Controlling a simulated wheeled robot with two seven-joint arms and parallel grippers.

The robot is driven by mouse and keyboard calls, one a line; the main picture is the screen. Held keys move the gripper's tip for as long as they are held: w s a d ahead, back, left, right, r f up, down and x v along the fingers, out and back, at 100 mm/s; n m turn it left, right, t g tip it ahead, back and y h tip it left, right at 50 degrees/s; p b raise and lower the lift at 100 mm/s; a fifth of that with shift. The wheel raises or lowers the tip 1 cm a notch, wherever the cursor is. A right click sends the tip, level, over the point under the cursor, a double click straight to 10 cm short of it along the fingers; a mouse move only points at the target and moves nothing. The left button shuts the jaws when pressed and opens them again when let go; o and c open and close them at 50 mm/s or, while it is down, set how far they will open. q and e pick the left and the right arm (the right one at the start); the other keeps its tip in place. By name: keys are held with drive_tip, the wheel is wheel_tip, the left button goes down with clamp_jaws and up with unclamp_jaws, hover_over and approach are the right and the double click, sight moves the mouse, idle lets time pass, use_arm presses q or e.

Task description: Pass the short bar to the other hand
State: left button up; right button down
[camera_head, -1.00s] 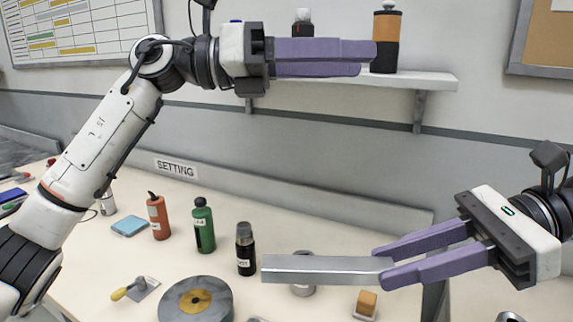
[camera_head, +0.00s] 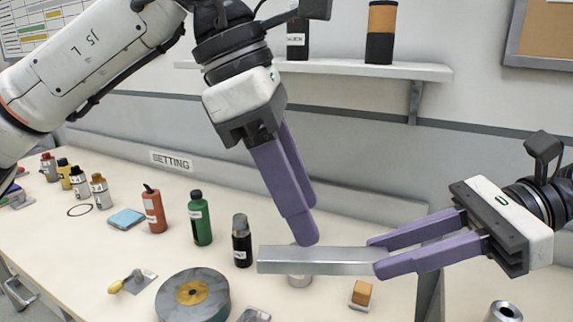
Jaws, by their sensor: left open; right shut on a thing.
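The short bar (camera_head: 315,261) is a silver metal bar held level above the table. My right gripper (camera_head: 378,255) is shut on its right end; the bar's left end sticks out free. My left gripper (camera_head: 311,228) is open and empty, pointing down, with its purple fingertips just above the bar's middle in the picture. Whether a fingertip touches the bar I cannot tell.
The table (camera_head: 85,245) below carries a grey disc with a yellow centre (camera_head: 193,294), a black bottle (camera_head: 241,241), a green bottle (camera_head: 200,219), a red bottle (camera_head: 154,209) and an orange block (camera_head: 361,292). A wall shelf (camera_head: 340,70) with containers is behind my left gripper.

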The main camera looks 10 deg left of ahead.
sight(325, 253)
use_arm(q)
drive_tip(key=x, duration=0.7)
drive_tip(key=shift+r, duration=0.1)
drive_tip(key=c, duration=0.9)
clamp_jaws()
use_arm(e)
drive_tip(key=c, duration=1.9)
unclamp_jaws()
drive_tip(key=o, duration=0.5)
drive_tip(key=v, duration=1.2)
drive_tip(key=shift+s, duration=0.1)
